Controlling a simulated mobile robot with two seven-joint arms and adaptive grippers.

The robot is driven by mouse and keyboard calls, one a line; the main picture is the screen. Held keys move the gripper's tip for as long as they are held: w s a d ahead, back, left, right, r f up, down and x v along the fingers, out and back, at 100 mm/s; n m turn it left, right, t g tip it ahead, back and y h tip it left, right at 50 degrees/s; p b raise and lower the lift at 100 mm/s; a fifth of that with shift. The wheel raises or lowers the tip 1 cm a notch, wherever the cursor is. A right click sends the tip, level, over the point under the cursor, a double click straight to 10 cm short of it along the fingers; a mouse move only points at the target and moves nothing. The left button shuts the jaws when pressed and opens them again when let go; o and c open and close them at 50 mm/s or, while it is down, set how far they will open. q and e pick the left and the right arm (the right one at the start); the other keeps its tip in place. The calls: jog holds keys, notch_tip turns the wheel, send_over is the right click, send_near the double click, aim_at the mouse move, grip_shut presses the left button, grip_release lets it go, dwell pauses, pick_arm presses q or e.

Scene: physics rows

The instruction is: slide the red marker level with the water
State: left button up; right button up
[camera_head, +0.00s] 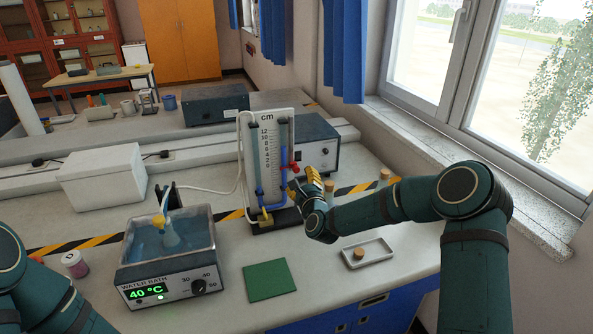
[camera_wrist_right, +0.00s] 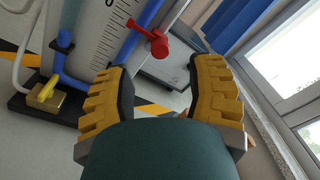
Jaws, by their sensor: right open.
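In the right wrist view the red marker (camera_wrist_right: 158,44) sticks out beyond the fingers. Blue water (camera_head: 284,180) shows in the right tube above and below the marker; its exact top is hard to read. In the left tube the blue (camera_head: 259,193) shows only low down. My right gripper (camera_head: 304,184), with yellow fingers, is open just right of and below the marker. In the wrist view its fingers (camera_wrist_right: 165,75) stand apart, with nothing between the tips.
A water bath (camera_head: 170,250) reading 40 °C stands at front left, near a white box (camera_head: 103,178). A green mat (camera_head: 268,280) and a white tray (camera_head: 368,252) with a cork lie in front. A grey instrument (camera_head: 315,145) stands behind the board. The window is at right.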

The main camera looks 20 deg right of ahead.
aim_at(297, 170)
jog(key=w, duration=0.6)
jog(key=shift+w+d, duration=0.1)
jog(key=shift+w, duration=0.15)
